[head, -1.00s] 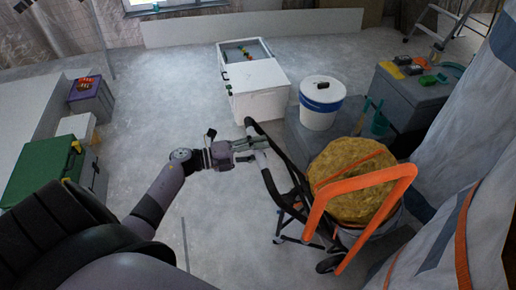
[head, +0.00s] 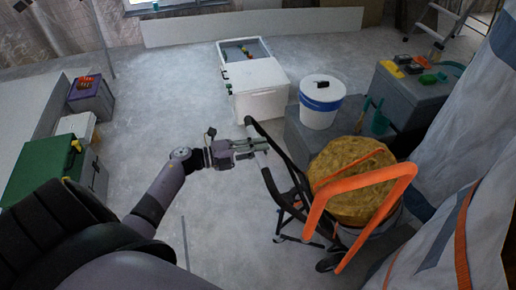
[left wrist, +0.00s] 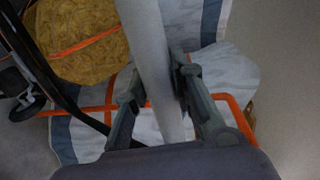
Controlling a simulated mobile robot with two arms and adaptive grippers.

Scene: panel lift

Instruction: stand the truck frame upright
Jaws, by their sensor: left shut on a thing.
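The truck frame (head: 270,181) has dark tubes, a pale bar at its upper end and a wheel low down. It leans at a slant in the middle right of the head view. My left gripper (head: 259,149) is at its upper end, shut on the pale bar. In the left wrist view the pale bar (left wrist: 154,60) runs between the fingers of my left gripper (left wrist: 160,88). An orange tube loop (head: 400,180) and a yellow fibrous roll (head: 345,200) are beside the frame's lower part and hide some of it. My right gripper is not in view.
A white bucket (head: 320,116) stands on a grey slab (head: 300,135) behind the frame. A white cabinet (head: 258,105) is behind. A dark grey chest (head: 410,100) and hanging sheeting (head: 455,150) are at right. A green box (head: 45,170) is at left. The middle floor is clear.

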